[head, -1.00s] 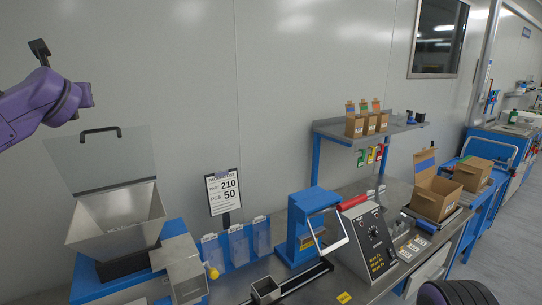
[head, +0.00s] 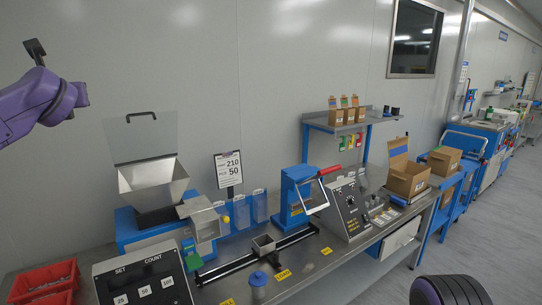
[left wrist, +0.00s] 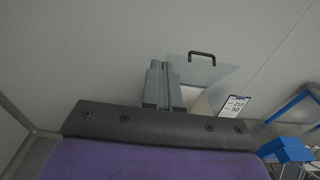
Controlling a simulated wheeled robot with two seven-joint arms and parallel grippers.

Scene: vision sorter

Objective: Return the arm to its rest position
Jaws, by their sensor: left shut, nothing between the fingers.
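My left arm (head: 40,105), purple, comes in at the upper left of the head view, raised in front of the bare wall and clear of the bench. In the left wrist view my left gripper (left wrist: 163,88) has its two grey fingers together, with nothing between them. Beyond them are the clear lid and steel hopper (left wrist: 197,102), with a gap I cannot measure. My right gripper is not in view; a dark purple part of my own body shows at the bottom right of the head view.
The bench below holds the hopper (head: 147,175), a counter box (head: 140,282), a blue press (head: 297,190) and a control box (head: 347,208). Red bins (head: 45,283) stand at lower left. A shelf (head: 350,124) with small cartons is behind. The air around my left arm is clear.

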